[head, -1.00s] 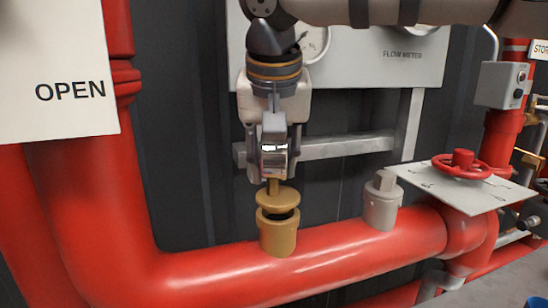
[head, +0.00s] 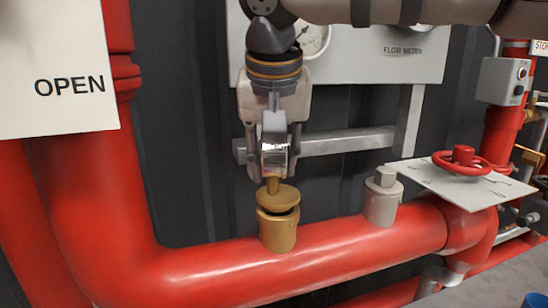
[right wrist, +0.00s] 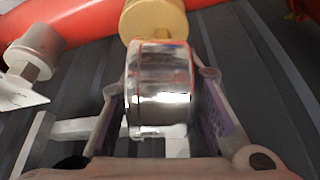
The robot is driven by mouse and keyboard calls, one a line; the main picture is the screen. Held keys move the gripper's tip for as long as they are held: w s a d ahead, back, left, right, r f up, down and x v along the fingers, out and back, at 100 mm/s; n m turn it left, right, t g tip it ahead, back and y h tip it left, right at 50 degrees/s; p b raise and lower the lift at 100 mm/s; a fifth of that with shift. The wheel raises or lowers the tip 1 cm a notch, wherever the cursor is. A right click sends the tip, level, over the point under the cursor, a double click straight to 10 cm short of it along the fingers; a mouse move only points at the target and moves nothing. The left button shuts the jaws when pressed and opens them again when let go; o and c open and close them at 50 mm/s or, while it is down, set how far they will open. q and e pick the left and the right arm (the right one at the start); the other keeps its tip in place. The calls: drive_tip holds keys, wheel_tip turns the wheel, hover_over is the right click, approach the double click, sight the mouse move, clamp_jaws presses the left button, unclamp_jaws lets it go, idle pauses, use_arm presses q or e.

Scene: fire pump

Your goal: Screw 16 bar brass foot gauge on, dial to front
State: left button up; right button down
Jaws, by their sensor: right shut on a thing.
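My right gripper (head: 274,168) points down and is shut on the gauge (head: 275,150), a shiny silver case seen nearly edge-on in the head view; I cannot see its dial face. A brass foot (head: 273,186) hangs below the case. Under it is a brass disc (head: 278,198), just over the brass socket (head: 278,233) on the red pipe (head: 210,275). A dark gap shows between disc and socket; any thread contact is hidden. In the right wrist view the silver case (right wrist: 160,95) sits between the fingers, with brass (right wrist: 155,18) beyond. My left gripper is out of view.
A grey plug fitting (head: 382,202) stands on the pipe to the right. A white plate (head: 425,180) and red handwheel (head: 463,160) are farther right. The flow meter panel (head: 360,60) is behind. An OPEN sign (head: 55,60) hangs at left.

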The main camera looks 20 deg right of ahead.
drive_tip(key=shift+f, duration=0.7)
idle(1.5)
